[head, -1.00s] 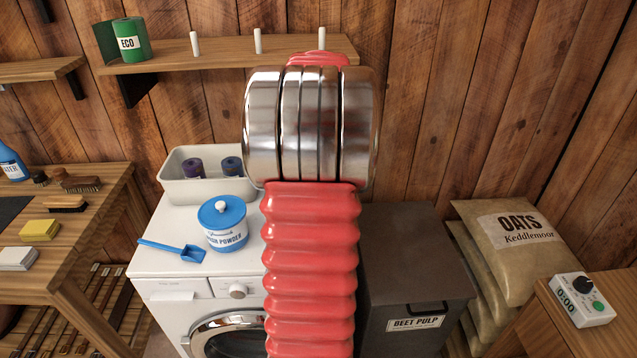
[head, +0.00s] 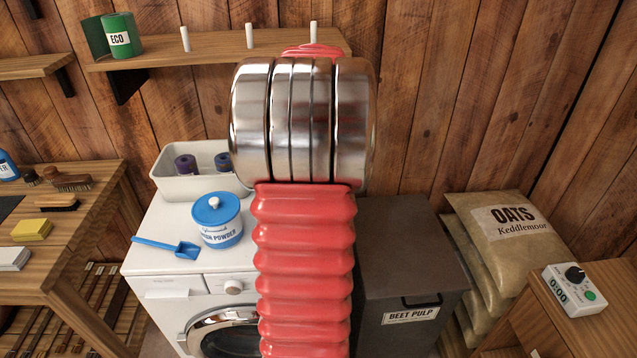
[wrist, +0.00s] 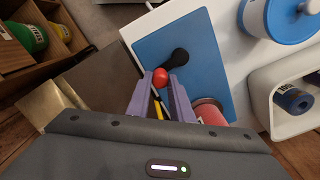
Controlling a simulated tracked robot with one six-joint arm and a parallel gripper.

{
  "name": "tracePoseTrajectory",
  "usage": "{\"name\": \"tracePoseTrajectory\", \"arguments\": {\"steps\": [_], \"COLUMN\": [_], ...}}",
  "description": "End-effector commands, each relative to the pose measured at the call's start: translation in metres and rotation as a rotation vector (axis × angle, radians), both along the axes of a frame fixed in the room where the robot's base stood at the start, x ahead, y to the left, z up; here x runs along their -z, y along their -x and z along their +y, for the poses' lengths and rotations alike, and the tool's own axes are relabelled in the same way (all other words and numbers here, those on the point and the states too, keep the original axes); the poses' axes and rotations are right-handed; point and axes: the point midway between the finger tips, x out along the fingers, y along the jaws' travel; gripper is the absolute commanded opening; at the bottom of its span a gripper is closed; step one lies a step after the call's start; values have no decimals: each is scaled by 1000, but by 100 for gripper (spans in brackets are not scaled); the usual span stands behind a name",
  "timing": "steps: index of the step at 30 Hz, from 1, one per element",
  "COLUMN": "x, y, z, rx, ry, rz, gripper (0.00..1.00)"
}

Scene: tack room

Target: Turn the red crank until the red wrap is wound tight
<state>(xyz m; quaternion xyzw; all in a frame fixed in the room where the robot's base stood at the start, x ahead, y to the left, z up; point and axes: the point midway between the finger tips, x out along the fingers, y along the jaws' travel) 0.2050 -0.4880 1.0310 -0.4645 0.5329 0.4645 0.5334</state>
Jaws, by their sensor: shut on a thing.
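In the wrist view the red crank shows as a red ball knob (wrist: 160,76) on a black arm (wrist: 177,59), over a blue plate (wrist: 197,45). My gripper (wrist: 160,82) has its purple fingers closed on either side of the knob. A pinkish-red roll, which looks like the red wrap (wrist: 210,113), sits by the right finger at the edge of the blue plate. It is partly hidden by my gripper, so how tight it is wound cannot be told. In the head view my own arm hides the crank and the wrap.
On the white washing machine (head: 165,225) stand a blue-lidded powder tub (head: 217,222), a blue scoop (head: 180,247) and a white bin (head: 175,186) with rolls inside. A dark beet pulp bin (head: 390,260) is on the right. Oats sacks (head: 515,235) stand beyond it.

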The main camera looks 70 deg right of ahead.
Motion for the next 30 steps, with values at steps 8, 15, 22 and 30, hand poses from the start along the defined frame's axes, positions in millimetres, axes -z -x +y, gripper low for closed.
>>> {"name": "tracePoseTrajectory", "arguments": {"steps": [8, 15, 22, 30], "x": [-1, -1, -6, -39], "y": [3, 1, 1, 1], "z": [-2, -1, -1, -1], "rx": [0, -1, -1, -1], "ry": [6, 3, 3, 4], "rz": [4, 2, 1, 2], "gripper": [32, 39, 39, 39]}}
